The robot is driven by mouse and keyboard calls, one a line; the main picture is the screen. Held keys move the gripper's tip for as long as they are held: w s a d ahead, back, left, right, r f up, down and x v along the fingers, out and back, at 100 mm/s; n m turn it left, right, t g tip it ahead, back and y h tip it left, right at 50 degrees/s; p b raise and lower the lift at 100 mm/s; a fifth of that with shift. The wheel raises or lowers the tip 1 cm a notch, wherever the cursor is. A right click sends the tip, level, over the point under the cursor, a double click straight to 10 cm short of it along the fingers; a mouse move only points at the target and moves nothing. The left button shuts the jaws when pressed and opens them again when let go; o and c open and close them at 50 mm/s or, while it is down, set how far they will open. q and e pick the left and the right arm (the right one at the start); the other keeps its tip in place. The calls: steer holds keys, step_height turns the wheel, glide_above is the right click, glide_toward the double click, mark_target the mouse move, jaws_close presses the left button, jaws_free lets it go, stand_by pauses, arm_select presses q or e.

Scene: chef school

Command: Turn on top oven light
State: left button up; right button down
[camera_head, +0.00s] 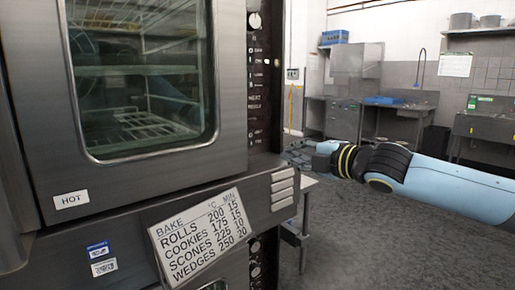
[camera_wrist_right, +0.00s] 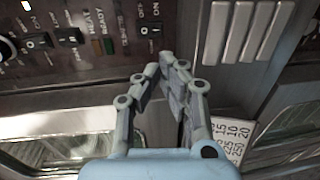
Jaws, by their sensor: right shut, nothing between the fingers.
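The top oven (camera_head: 225,165) fills the left of the head view, its glass door (camera_head: 145,70) shut. Its dark control strip (camera_head: 259,95) runs down the right side of the door, with a round knob and small labels. My right gripper (camera_head: 290,150) reaches in from the right, beside the lower end of this strip. In the right wrist view the gripper (camera_wrist_right: 166,68) is shut and empty, its fingertips just in front of the panel's edge. Black rocker switches (camera_wrist_right: 38,42) with markings show at upper left there. I cannot tell which one is the light switch, or whether the fingers touch anything. My left gripper is out of view.
A bake-time sign (camera_head: 203,235) hangs below the door, next to a row of pale louvres (camera_head: 283,190). A lower oven's knobs (camera_head: 255,262) show beneath. Open grey floor (camera_head: 370,240) lies to the right, with steel counters (camera_head: 400,112) at the back.

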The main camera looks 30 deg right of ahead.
steer(key=b, duration=0.3)
glide_toward(252, 146)
steer(key=w, duration=0.5)
steer(key=shift+w+a+f, duration=0.35)
steer(key=shift+w, duration=0.05)
steer(key=shift+w+f, duration=0.15)
steer(key=shift+w, duration=0.6)
